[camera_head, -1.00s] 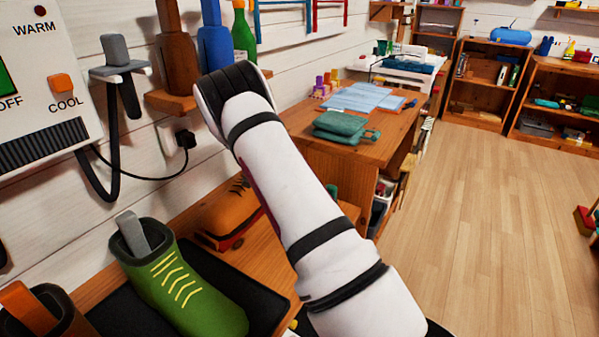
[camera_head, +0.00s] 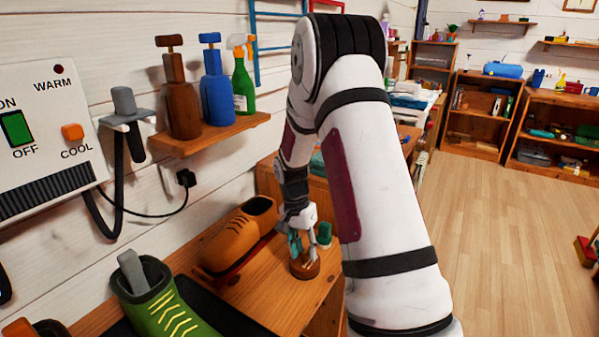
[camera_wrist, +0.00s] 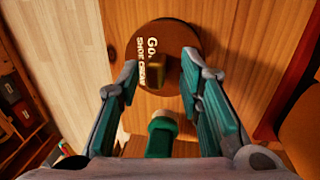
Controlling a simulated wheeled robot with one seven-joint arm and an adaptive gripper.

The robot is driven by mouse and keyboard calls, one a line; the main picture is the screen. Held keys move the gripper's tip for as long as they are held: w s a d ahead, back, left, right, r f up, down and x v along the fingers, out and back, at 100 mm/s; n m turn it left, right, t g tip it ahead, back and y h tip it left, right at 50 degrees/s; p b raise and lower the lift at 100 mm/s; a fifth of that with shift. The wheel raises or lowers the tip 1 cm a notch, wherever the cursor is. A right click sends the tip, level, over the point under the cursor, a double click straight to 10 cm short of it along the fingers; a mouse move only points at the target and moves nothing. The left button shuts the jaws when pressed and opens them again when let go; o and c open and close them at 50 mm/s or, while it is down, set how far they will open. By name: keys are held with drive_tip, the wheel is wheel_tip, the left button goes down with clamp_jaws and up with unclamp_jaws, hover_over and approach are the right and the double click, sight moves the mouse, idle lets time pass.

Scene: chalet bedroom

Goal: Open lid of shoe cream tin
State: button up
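The shoe cream tin (camera_head: 304,268) stands on the wooden table's near right part. In the wrist view its round brown lid (camera_wrist: 183,38) shows pale lettering and a small brownish raised knob (camera_wrist: 153,72). My gripper (camera_head: 301,250) points down at the tin. In the wrist view my gripper (camera_wrist: 160,70) is open, with its teal fingers on either side of the knob, over the lid's lower part. Whether the fingertips touch the lid cannot be told. Nothing is held. In the head view my gripper partly covers the tin.
A green-topped object (camera_head: 324,234) stands close behind the tin; it also shows between my fingers in the wrist view (camera_wrist: 160,138). An orange shoe (camera_head: 238,237) lies left of the tin, a green boot (camera_head: 160,300) nearer. A bottle shelf (camera_head: 210,135) hangs above.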

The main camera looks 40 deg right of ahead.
drive_tip(key=shift+s+d+f+t+y, duration=0.15)
drive_tip(key=shift+s+f+t+y, duration=0.2)
drive_tip(key=shift+t, duration=0.45)
wheel_tip(320, 180, up, 15)
drive_tip(key=p, duration=0.3)
wheel_tip(320, 180, up, 15)
drive_tip(key=n+t+p, duration=0.1)
drive_tip(key=n+p, duration=0.4)
hover_over(306, 252)
drive_tip(key=s+a, duration=0.8)
drive_tip(key=a, duration=0.1)
drive_tip(key=shift+s+a+r+n+t+h, duration=0.25)
drive_tip(key=shift+s+n+t+h, duration=0.1)
drive_tip(key=shift+h, duration=0.1)
